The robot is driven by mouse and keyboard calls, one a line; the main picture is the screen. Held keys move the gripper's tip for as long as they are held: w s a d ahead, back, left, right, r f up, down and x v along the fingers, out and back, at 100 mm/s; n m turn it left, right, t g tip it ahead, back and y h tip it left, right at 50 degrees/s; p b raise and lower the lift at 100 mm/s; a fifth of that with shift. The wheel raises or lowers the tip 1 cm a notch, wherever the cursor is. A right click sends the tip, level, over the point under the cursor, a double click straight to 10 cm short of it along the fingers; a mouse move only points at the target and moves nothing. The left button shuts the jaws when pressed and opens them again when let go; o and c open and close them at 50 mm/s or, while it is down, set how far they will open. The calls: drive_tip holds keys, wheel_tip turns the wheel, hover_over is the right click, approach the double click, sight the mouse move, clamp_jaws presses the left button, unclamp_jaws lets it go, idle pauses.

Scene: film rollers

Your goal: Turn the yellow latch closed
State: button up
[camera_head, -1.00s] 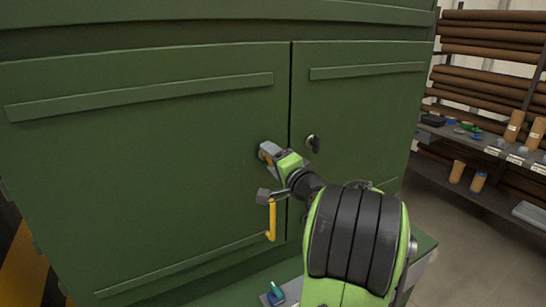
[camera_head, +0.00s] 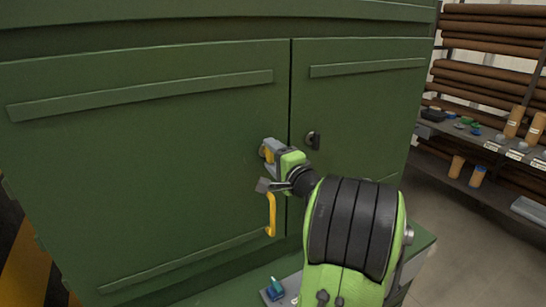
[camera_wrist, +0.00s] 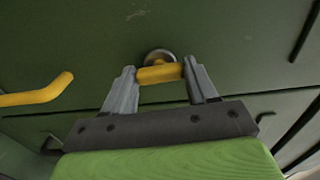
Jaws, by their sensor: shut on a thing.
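The yellow latch (camera_wrist: 158,74) sits on a round metal base on the green cabinet's left door. In the wrist view it lies crosswise between my two grey fingers, which press on its ends. My gripper (camera_wrist: 162,80) is shut on it. In the head view my gripper (camera_head: 272,150) is at the left door near the seam between the doors, and a bit of yellow shows at its fingertips. The latch is mostly hidden there by the fingers.
A yellow handle (camera_head: 271,214) is on the left door below my gripper; it also shows in the wrist view (camera_wrist: 36,92). A dark latch (camera_head: 314,140) is on the right door. A small teal object (camera_head: 275,287) lies on the ledge below. Shelves with rolls (camera_head: 495,70) stand right.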

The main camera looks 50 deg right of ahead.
drive_tip(key=o, duration=1.1)
drive_tip(key=shift+c, duration=0.2)
drive_tip(key=b+v, duration=1)
drive_tip(key=v, duration=0.5)
drive_tip(key=shift+s+b, duration=0.35)
drive_tip(key=shift+a, duration=0.1)
